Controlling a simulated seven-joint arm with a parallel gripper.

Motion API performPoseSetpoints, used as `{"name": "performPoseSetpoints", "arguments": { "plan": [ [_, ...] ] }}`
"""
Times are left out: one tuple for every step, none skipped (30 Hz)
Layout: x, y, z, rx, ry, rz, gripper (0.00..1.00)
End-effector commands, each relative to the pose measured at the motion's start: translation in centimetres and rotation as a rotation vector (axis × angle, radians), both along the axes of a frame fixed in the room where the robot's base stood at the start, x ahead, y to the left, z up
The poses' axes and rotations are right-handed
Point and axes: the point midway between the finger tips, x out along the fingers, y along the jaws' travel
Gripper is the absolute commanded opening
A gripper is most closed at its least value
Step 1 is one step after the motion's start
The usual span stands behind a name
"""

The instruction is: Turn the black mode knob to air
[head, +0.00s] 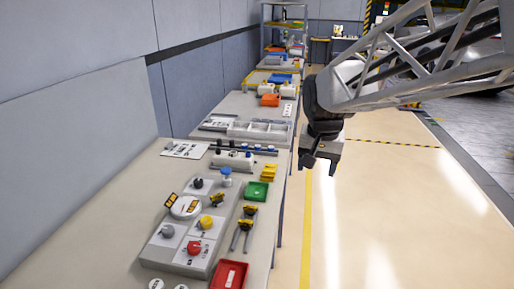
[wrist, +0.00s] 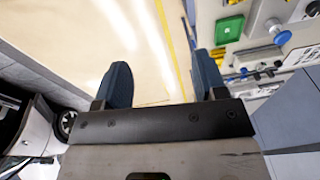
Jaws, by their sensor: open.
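A black knob (head: 198,183) sits on the upper part of the grey control panel (head: 159,247) on the bench, in the head view. It is small here, and its pointer and markings cannot be read. My gripper (head: 320,165) hangs in the air to the right of the bench, over the floor, well apart from the knob. In the wrist view my gripper (wrist: 162,60) shows two dark fingers spread apart with nothing between them.
The panel also carries a blue knob (head: 226,173), a yellow knob (head: 206,222), a red knob (head: 194,247), a grey knob (head: 167,231) and a white round part (head: 185,207). A green tray (head: 257,191) and red tray (head: 229,275) lie beside it. Bare bench is left.

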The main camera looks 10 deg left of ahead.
Motion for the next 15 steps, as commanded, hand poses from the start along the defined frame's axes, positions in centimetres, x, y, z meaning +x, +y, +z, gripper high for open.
{"name": "performPoseSetpoints", "arguments": {
  "plan": [
    [1.1,1.2,-0.2,0.001,0.007,0.001,0.65],
    [1.6,1.8,-0.3,0.000,0.010,-0.001,0.65],
    [2.3,2.7,-0.4,0.001,0.013,-0.005,0.65],
    [2.9,3.3,-0.5,0.001,0.016,-0.005,0.65],
    [3.4,4.0,-0.6,0.002,0.019,-0.006,0.65],
    [4.1,4.9,-0.8,0.002,0.022,-0.010,0.65],
    [4.6,5.5,-0.9,0.002,0.025,-0.012,0.65],
    [5.1,6.2,-1.1,0.002,0.028,-0.013,0.65],
    [5.8,7.2,-1.3,0.002,0.032,-0.017,0.65],
    [6.2,7.9,-1.4,0.003,0.035,-0.018,0.65],
    [6.7,8.6,-1.6,0.002,0.038,-0.020,0.65],
    [7.3,9.6,-1.8,0.003,0.041,-0.023,0.65],
    [7.8,10.3,-2.1,0.002,0.044,-0.024,0.65],
    [8.2,11.0,-2.3,0.002,0.047,-0.026,0.65],
    [8.8,12.0,-2.6,0.003,0.050,-0.029,0.65]
  ]
}}
